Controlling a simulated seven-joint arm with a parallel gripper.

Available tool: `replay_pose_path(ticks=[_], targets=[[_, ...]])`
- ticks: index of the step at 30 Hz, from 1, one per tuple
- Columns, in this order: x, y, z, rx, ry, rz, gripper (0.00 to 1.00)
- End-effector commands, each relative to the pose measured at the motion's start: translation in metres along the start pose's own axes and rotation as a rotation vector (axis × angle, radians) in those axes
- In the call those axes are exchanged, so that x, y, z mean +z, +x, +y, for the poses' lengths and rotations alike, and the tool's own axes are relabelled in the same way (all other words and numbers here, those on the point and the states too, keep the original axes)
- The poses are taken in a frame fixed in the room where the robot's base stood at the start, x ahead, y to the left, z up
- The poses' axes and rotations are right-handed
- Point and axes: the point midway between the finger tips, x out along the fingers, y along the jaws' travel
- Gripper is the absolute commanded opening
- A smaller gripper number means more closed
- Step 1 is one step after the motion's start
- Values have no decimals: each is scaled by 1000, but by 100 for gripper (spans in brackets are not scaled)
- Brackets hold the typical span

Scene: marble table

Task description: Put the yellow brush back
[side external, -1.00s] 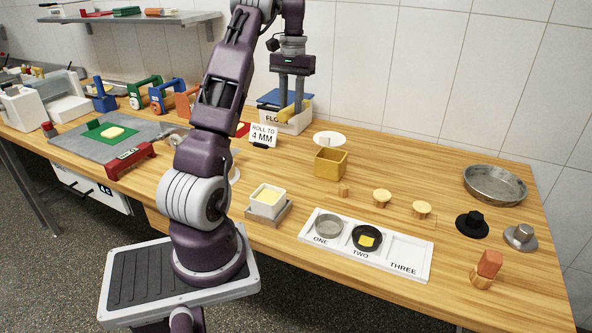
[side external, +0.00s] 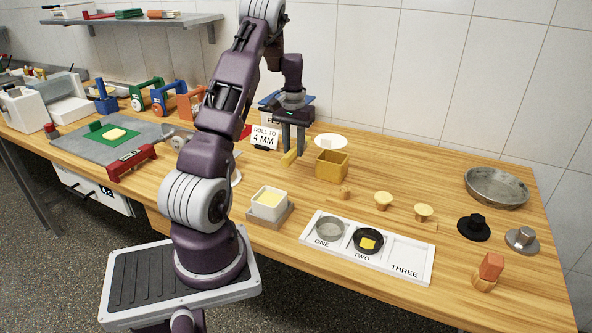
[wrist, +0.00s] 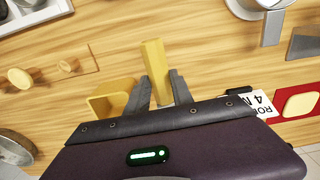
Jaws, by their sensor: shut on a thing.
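The yellow brush (side external: 290,158) is a yellow bar held between the fingers of my gripper (side external: 293,148). In the wrist view the brush (wrist: 154,60) sticks out past the fingertips (wrist: 160,86), and its bristles cannot be made out. It hangs low over the table, left of an open yellow box (side external: 331,166). The box also shows in the wrist view (wrist: 112,97), beside the fingers. I cannot tell whether the brush touches the table.
A "ROLL TO 4 MM" sign (side external: 264,138) stands left of my gripper. The flour bin (side external: 303,108) is behind it, and a white round piece (side external: 330,141) is behind the box. Small wooden stamps (side external: 383,200) stand to the right. Bare wood lies in front.

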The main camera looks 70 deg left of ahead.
Motion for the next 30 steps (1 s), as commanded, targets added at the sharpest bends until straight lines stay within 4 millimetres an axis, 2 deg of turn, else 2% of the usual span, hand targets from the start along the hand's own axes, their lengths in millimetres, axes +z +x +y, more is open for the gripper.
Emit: replay_pose_path(ticks=[9,12,17,18,21,30], targets=[[0,61,0,1,0,-2,0],[0,70,0,0,1,0,0],[0,71,0,0,1,-1,0],[0,71,0,0,1,-2,32],[0,71,0,0,1,-1,49],[0,72,0,0,1,-1,49]])
